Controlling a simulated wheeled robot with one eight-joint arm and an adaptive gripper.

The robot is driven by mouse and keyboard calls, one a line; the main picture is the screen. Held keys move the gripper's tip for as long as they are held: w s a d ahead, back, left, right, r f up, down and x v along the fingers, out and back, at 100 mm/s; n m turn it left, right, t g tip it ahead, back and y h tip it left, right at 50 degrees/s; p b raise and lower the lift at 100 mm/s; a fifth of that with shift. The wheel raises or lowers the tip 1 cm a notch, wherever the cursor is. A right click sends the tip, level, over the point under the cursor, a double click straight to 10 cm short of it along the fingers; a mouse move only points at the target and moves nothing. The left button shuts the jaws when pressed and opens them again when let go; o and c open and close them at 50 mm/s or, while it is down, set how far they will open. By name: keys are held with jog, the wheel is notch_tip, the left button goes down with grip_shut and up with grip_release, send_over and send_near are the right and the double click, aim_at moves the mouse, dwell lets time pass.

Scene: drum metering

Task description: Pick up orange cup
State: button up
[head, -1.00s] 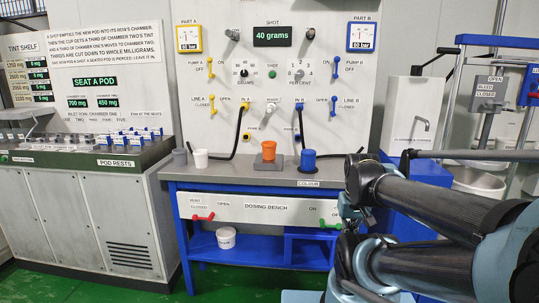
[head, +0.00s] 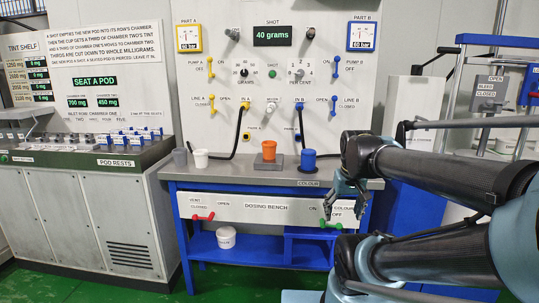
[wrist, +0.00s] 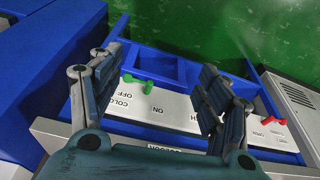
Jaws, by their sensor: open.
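The orange cup (head: 269,148) stands upright on a small grey block near the back of the dosing bench top in the head view. My gripper (head: 333,212) is in front of the bench's right side, below and to the right of the cup, pointing down. In the wrist view my gripper (wrist: 155,92) has its two fingers spread apart with nothing between them. The green handle (wrist: 136,79) and the bench front show beyond the fingers. The orange cup is not in the wrist view.
A blue cup (head: 308,160) stands right of the orange cup. Black hoses hang behind. The red handle (head: 203,217) sticks out of the bench front. A white bucket (head: 226,238) sits on the lower shelf.

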jog(key=w+a+r+n+t+y, duration=0.1)
jog(key=w+a+r, duration=0.3)
jog(key=w+r, duration=0.4)
jog(key=w+a+r+n+t, duration=0.1)
jog(key=w+a+r, duration=0.45)
jog(key=w, duration=0.35)
jog(key=n+t+y, duration=0.1)
send_near(269, 143)
jog(key=f, duration=0.3)
jog(key=shift+s+a+f, duration=0.2)
jog(key=shift+s+a, duration=0.15)
jog(key=shift+a, duration=0.05)
jog(key=shift+x, duration=2.7)
jog(key=shift+d, duration=0.15)
jog(key=c, duration=1.3)
jog(key=shift+r, duration=0.15)
